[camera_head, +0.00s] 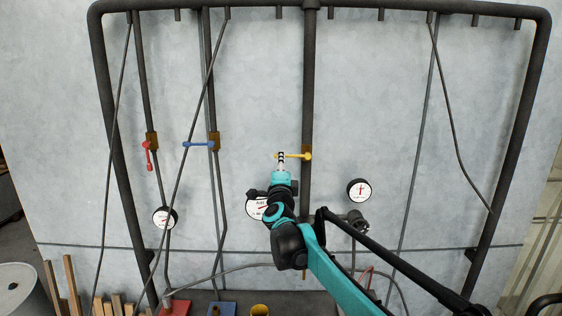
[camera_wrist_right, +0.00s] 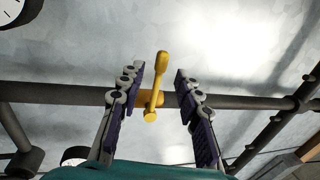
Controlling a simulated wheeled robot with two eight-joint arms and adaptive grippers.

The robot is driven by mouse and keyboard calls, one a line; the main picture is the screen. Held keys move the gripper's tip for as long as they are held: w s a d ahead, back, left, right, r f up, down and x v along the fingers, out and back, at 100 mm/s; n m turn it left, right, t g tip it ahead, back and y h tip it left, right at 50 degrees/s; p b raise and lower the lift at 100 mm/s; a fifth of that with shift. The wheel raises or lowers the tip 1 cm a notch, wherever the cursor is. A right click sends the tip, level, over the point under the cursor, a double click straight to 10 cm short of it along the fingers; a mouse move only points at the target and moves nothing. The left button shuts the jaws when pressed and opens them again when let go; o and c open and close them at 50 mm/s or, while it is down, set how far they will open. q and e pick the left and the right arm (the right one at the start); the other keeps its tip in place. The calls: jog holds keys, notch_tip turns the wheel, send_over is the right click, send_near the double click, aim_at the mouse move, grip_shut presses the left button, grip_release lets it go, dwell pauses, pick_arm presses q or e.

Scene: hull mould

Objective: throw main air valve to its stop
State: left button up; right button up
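The yellow valve lever (camera_head: 297,156) sits on the thick central vertical pipe, beside a brown valve body (camera_head: 306,149). It points left, roughly level. In the right wrist view the yellow lever (camera_wrist_right: 157,85) lies between my fingers, with visible gaps on both sides. My right gripper (camera_head: 281,157) is at the lever's left end; in the wrist view the gripper (camera_wrist_right: 158,88) is open, its dark pads apart around the lever. I cannot tell whether anything touches. My left gripper is not in view.
A red lever (camera_head: 148,155) hangs down and a blue lever (camera_head: 199,144) points left on pipes to the left. A gauge (camera_head: 359,190) is right of the central pipe; another (camera_head: 257,207) is partly hidden by my arm. Coloured containers, including a yellow one (camera_head: 260,310), stand below.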

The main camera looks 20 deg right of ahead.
jog(key=v, duration=0.9)
jog(key=shift+s, duration=0.4)
jog(key=shift+f, duration=0.1)
jog(key=s+a+f+n+g+y+b, duration=0.1)
jog(key=s+a+f+n+y+b, duration=0.2)
jog(key=s+f+n+b, duration=0.45)
jog(key=s+a+f+n+g+y+b, duration=0.2)
jog(key=a+f+b, duration=0.15)
jog(key=f, duration=0.75)
jog(key=s+a+f+n+g+y+b, duration=0.1)
jog(key=s+a+f+n+y+b, duration=0.15)
jog(key=s+f+n+b, duration=0.5)
jog(key=s+d+f+n+g+b, duration=0.1)
jog(key=s+f+b, duration=0.3)
jog(key=f, duration=0.8)
jog(key=s+d+f+n+g+h+b, duration=0.1)
jog(key=s+d+f+n+g+b, duration=0.1)
jog(key=s+f, duration=0.6)
jog(key=s+d+f+n+g+h+b, duration=0.1)
jog(key=s+d+f+g+b, duration=0.2)
jog(key=f, duration=1.4)
jog(key=s+g+b, duration=0.2)
jog(key=s+b, duration=0.1)
jog(key=b, duration=0.1)
jog(key=shift+s, duration=0.4)
